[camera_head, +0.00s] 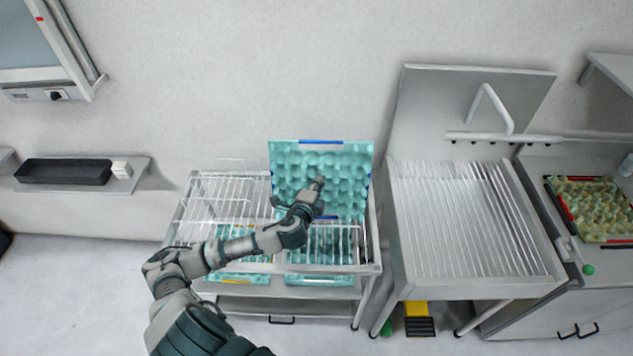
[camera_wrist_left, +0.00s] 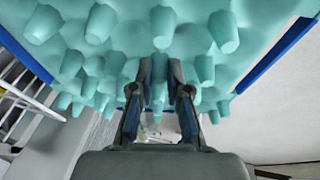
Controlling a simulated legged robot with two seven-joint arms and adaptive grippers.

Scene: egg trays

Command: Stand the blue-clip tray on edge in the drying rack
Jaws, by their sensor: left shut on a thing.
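The blue-clip tray (camera_head: 350,165) is a teal egg tray with blue clips on its edges. In the head view it stands nearly upright above the right part of the left wire rack. My left gripper (camera_head: 309,190) is shut on it from the front. In the left wrist view the tray (camera_wrist_left: 220,75) fills the top, and the left gripper (camera_wrist_left: 160,80) has its fingers closed around one of its bumps. The drying rack (camera_head: 470,215) with many parallel wires stands to the right and looks empty. My right gripper is not in view.
More teal trays (camera_head: 318,280) lie on a lower level of the left wire rack (camera_head: 215,205). A tray with yellowish bumps and red clips (camera_head: 590,208) lies on the far right counter. A metal handle (camera_head: 490,105) rises behind the drying rack. A yellow and black pedal (camera_head: 418,318) sits below.

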